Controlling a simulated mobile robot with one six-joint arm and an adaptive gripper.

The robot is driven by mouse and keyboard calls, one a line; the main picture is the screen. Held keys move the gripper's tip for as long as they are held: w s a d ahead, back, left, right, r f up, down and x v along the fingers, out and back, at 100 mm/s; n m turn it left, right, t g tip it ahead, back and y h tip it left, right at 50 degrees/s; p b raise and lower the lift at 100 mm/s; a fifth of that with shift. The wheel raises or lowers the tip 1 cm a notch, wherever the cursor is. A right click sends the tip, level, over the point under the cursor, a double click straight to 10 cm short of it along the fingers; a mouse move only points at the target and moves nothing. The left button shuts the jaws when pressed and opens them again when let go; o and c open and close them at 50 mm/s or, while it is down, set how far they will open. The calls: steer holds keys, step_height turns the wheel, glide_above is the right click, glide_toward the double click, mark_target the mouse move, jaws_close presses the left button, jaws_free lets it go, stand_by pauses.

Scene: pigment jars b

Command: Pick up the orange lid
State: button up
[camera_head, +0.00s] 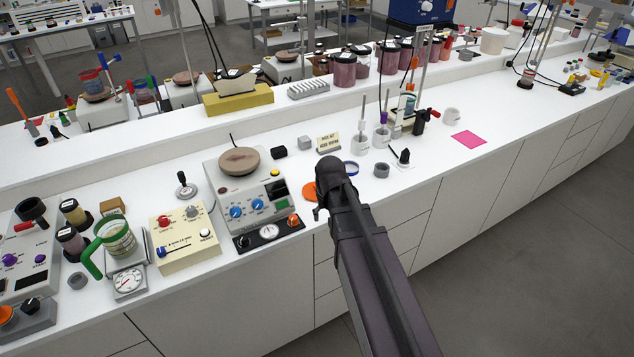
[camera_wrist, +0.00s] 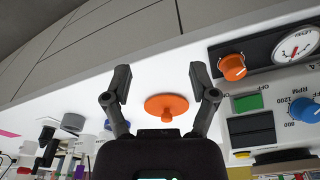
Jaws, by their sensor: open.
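The orange lid (camera_wrist: 166,105) is a flat round disc with a small knob, lying on the white bench in the wrist view. It sits between the two open fingers of my gripper (camera_wrist: 160,88), with white bench showing on both sides, so the fingers do not appear to touch it. In the head view the orange lid (camera_head: 310,191) shows only in part, at the left of my gripper (camera_head: 322,208), near the bench's front edge. My arm hides the rest of it and most of the gripper there.
A hotplate stirrer (camera_head: 247,190) with blue knobs stands left of the lid, with a dial panel (camera_head: 268,232) before it. Right of my arm are a blue-rimmed dish (camera_head: 349,168) and a grey ring (camera_head: 381,170). The bench around the pink sheet (camera_head: 468,138) is mostly clear.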

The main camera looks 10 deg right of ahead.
steer(key=w+r+t+p, duration=0.1)
steer(key=w+r+p, duration=0.5)
steer(key=w, duration=0.8)
step_height(320, 180, up, 3)
steer(key=shift+f+m+t+p, duration=0.15)
steer(key=shift+m+t+p, duration=0.15)
steer(key=shift+t, duration=0.1)
steer(key=shift+f, duration=0.15)
steer(key=b, duration=0.8)
glide_above(308, 191)
steer(key=s+d, duration=0.2)
steer(key=d, duration=0.1)
step_height(308, 191, down, 8)
steer(key=shift+s+a+r, duration=0.1)
steer(key=shift+f, duration=0.2)
steer(key=w+f+b, duration=0.1)
steer(key=f+b, duration=0.1)
steer(key=b, duration=0.1)
steer(key=shift+w+f, duration=0.35)
steer(key=shift+f, duration=0.05)
steer(key=shift+b+x, duration=1)
steer(key=shift+b, duration=0.05)
